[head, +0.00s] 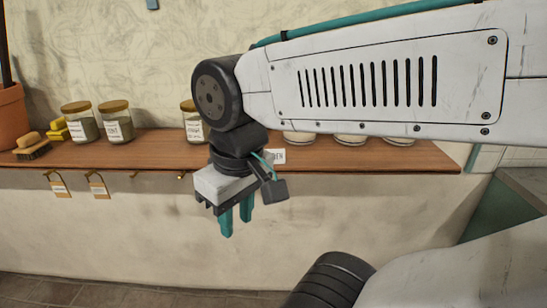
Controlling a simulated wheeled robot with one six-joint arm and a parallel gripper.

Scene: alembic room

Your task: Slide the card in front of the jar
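Three lidded glass jars with white labels stand on the wooden shelf (140,146): a left jar (77,118), a second jar (116,124) beside it, and a third jar (190,122) partly hidden by my arm. A white card (275,156) with dark letters shows at the shelf's front edge, right of my wrist and partly covered by it. Which jar the task means I cannot tell. My gripper (237,229) points down in front of the shelf, below its edge. Its teal fingers are apart with nothing between them.
Tags (60,189) hang on hooks under the shelf. A brush (33,150), yellow sponges (56,129) and a terracotta pot (10,115) are at the left. Pale round containers (350,140) stand behind my arm. The shelf is bare between the second and third jars.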

